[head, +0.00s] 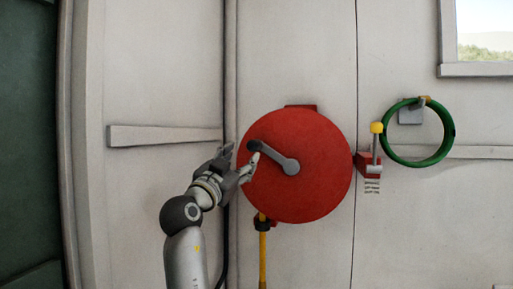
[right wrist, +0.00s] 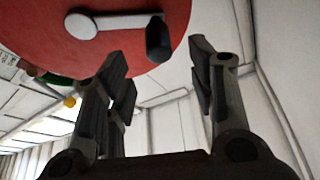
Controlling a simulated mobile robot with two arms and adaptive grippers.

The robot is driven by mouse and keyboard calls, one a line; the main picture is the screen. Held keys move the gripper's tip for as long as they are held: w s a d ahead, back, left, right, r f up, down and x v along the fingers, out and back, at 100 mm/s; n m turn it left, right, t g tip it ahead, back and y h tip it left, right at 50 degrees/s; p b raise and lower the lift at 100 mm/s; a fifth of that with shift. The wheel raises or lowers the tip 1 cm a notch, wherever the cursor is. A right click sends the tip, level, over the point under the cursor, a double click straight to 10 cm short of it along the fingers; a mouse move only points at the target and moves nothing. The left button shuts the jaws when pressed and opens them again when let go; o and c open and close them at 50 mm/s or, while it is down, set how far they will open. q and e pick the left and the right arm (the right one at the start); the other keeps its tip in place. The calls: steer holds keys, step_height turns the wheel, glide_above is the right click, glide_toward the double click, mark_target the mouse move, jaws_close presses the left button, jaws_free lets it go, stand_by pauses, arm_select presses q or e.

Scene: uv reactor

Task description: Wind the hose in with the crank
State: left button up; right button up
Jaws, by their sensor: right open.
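The round red hose reel (head: 315,190) is mounted on the wall. Its grey crank (head: 275,157) runs from the hub up and left to a dark handle (head: 254,146). A yellow hose (head: 262,255) hangs down from a dark guide below the reel. My right gripper (head: 241,153) is open and empty at the left rim of the reel, close to the crank handle. In the right wrist view the black handle (right wrist: 158,40) stands just beyond and between the open fingertips; I see no contact. My left gripper is out of view.
A red bracket (head: 369,163) with a yellow-topped lever (head: 377,128) sits right of the reel. A green hose coil (head: 447,120) hangs farther right. A grey bar (head: 165,135) is on the wall at left, and a window (head: 485,35) is at upper right.

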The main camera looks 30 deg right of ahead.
mark_target(255, 145)
steer(key=p+x, duration=0.1)
steer(key=x, duration=0.2)
steer(key=shift+d+r+p, duration=0.2)
steer(key=shift+r+p, duration=0.15)
steer(key=shift+r, duration=0.1)
steer(key=x, duration=0.1)
steer(key=p+x, duration=0.1)
steer(key=x, duration=0.1)
steer(key=p+x, duration=0.1)
steer(key=shift+w+d+f, duration=0.25)
steer(key=shift+d, duration=0.2)
steer(key=shift+w+d+r, duration=0.2)
steer(key=shift+w+d, duration=0.05)
steer(key=shift+d, duration=0.15)
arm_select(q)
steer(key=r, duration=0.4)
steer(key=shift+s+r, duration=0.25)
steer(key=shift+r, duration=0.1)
arm_select(e)
steer(key=shift+w+d, duration=0.1)
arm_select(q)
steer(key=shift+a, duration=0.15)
arm_select(e)
steer(key=shift+f, duration=0.1)
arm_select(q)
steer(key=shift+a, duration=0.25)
arm_select(e)
jaws_close()
